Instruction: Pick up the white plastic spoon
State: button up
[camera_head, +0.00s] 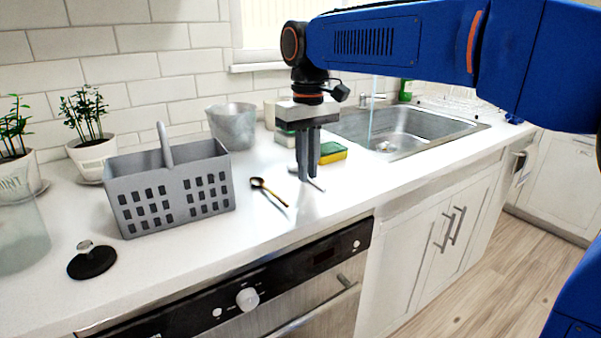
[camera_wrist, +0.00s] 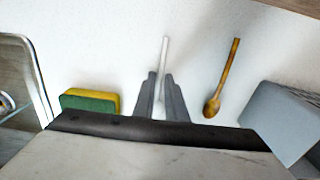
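The white plastic spoon (camera_wrist: 165,55) lies on the white counter in the wrist view, with its thin handle pointing away from my gripper. In the head view only a short pale end of the spoon (camera_head: 317,185) shows beside my fingertips. My gripper (camera_head: 308,178) points straight down over the spoon. In the wrist view the two fingers (camera_wrist: 161,75) stand apart with a narrow gap, and the spoon runs between them. The gripper looks open and not closed on the spoon. The spoon's near end is hidden behind my gripper body.
A wooden spoon (camera_head: 268,191) lies to the left. A grey basket (camera_head: 170,195) stands further left. A yellow-green sponge (camera_head: 333,152) sits just behind my gripper, near the sink (camera_head: 405,130). A grey pot (camera_head: 232,125) stands at the back. The counter's front edge is close.

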grip_shut()
jog(key=shift+r, duration=0.1)
